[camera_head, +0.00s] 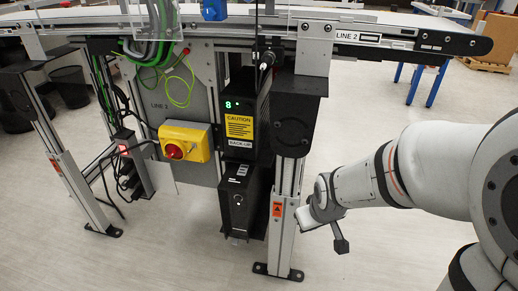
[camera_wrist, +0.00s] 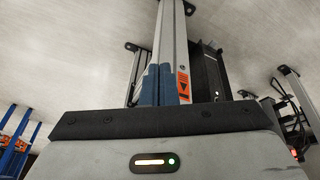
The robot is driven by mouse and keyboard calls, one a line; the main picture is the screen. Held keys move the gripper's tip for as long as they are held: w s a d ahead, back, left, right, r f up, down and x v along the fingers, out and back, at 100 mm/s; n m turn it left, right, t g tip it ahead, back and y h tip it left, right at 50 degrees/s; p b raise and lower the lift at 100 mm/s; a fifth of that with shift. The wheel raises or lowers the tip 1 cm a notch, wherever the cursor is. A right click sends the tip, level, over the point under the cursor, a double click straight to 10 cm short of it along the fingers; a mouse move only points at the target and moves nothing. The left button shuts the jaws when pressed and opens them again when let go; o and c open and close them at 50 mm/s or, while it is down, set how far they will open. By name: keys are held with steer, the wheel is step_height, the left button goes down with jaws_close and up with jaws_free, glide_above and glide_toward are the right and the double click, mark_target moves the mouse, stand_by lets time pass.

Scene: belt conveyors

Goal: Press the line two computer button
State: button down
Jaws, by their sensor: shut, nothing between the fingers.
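The line two computer (camera_head: 238,205) is a black tower hanging below the LINE 2 conveyor, under a box with a yellow caution label (camera_head: 239,128). A small round button (camera_head: 238,200) shows on its front. My gripper (camera_head: 304,222) is to the right of the computer, beside the silver support leg, apart from the button. In the wrist view my gripper's bluish fingers (camera_wrist: 158,72) are together and empty, in front of the leg.
The silver leg (camera_head: 285,225) with an orange label stands between my gripper and the computer. A yellow box with a red knob (camera_head: 184,142) is left of the computer. Cables (camera_head: 118,165) hang further left. The floor (camera_head: 390,245) in front is clear.

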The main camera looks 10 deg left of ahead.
steer(key=w+a+f+n+t+y+p, duration=0.1)
steer(key=w+a+f+n+t+p, duration=0.1)
steer(key=w+a+f+n, duration=0.3)
steer(key=w+a+f+n+t+y+p, duration=0.1)
steer(key=w+a+n, duration=0.1)
steer(key=a, duration=0.5)
steer(key=n+t+y+p, duration=0.4)
steer(key=n+y, duration=0.1)
steer(key=n, duration=0.4)
glide_toward(238, 199)
steer(key=s+a+f, duration=0.4)
steer(key=s+a, duration=0.2)
steer(key=shift+w+d+r, duration=0.1)
steer(key=shift+d+r, duration=0.15)
steer(key=shift+w, duration=0.1)
steer(key=w, duration=0.8)
steer(key=shift+w+d+p, duration=0.35)
steer(key=shift+d+p, duration=0.05)
steer(key=shift+p, duration=0.05)
steer(key=shift+w+b, duration=0.3)
steer(key=shift+w, duration=0.15)
